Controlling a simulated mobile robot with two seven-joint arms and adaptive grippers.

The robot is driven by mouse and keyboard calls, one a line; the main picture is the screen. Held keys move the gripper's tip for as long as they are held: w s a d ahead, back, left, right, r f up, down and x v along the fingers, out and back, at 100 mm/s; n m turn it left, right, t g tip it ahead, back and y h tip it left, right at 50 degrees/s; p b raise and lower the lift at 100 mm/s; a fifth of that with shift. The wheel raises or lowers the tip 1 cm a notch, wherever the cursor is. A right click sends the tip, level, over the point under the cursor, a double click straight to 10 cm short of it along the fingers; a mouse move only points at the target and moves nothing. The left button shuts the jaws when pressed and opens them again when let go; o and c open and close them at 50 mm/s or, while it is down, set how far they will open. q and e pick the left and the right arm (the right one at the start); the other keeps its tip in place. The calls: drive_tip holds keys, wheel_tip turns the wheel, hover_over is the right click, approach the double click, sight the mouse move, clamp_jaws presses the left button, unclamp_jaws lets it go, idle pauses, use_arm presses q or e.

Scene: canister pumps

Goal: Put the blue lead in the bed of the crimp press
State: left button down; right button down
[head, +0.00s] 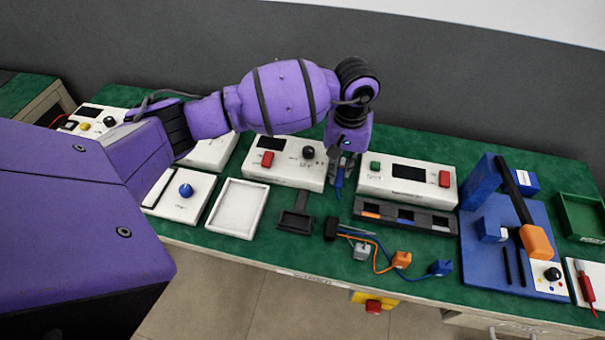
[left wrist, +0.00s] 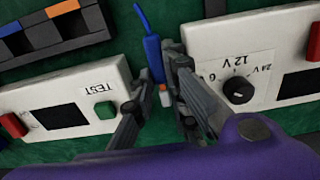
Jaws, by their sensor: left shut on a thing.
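My left gripper (head: 338,186) hangs fingers-down over the green bench, in the gap between two white control boxes. It is shut on the blue lead (left wrist: 153,58), a slim blue piece with a thin curved end and a small white-and-orange tip (left wrist: 165,95). In the head view the lead shows as a blue strip below the fingers. The crimp press (head: 482,258) stands at the right, well apart from the gripper. It has a blue base, a blue upright and a black lever with an orange handle (head: 537,242). I cannot make out its bed clearly. My right gripper is not in view.
White control boxes (head: 408,182) flank the gripper; the left one has a black knob (left wrist: 238,90). A black slotted rack (head: 406,216) and a wire block with grey, orange and blue plugs (head: 441,267) lie in front. A white tray (head: 237,208) is left, a green bin (head: 582,217) far right.

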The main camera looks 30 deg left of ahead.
sight(342, 170)
use_arm(q)
drive_tip(key=shift+f, duration=1.55)
drive_tip(key=c, duration=2.2)
unclamp_jaws()
drive_tip(key=shift+o, duration=0.9)
drive_tip(key=shift+w, duration=0.1)
